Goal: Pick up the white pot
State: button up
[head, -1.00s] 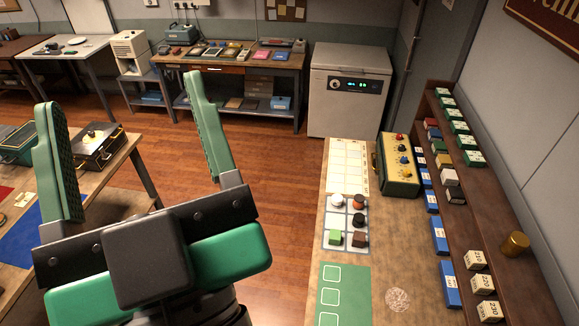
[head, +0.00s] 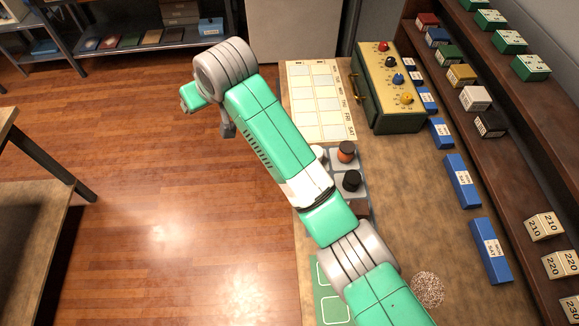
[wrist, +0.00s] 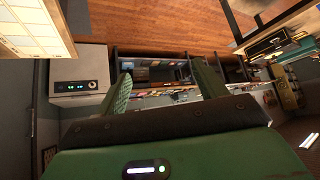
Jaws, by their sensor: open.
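The white pot (head: 319,154) is in the head view on the grey tray (head: 363,188) at the counter's left edge. My arm covers part of it, so only some of its top shows. In the head view the end of my arm is over the floor, left of and beyond the pot, and its fingers are largely hidden. In the wrist view my gripper (wrist: 164,75) has its two green fingers wide apart with nothing between them. The pot cannot be made out in the wrist view.
A grid sheet (head: 322,100) and a green box with knobs (head: 388,88) lie beyond. Blue boxes (head: 461,181) line the shelf foot. Open floor (head: 150,200) is at left.

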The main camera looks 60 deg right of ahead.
jog(key=s+d+f+m+g+b, duration=0.1)
jog(key=s+d+f+g+b, duration=0.1)
jog(key=s+d+f, duration=0.5)
jog(key=s+d+f+m+g+b, duration=0.2)
jog(key=s+d+f+b, duration=0.15)
jog(key=d+f, duration=0.4)
jog(key=m+g+y+b, duration=0.1)
jog(key=g, duration=0.2)
send_over(316, 152)
jog(key=f, duration=0.6)
jog(key=shift+s+a+f, duration=0.15)
jog(key=shift+a+f, duration=0.15)
jog(key=shift+a, duration=0.05)
jog(key=f+b, duration=0.1)
jog(key=f, duration=0.1)
jog(key=f+b, duration=0.1)
jog(key=f, duration=0.2)
jog(key=f+b, duration=0.1)
jog(key=f, duration=0.1)
jog(key=shift+w+d+f, duration=0.35)
jog(key=shift+d+f, duration=0.05)
jog(key=shift+c, duration=0.2)
jog(key=shift+r, duration=0.1)
jog(key=c, duration=1.1)
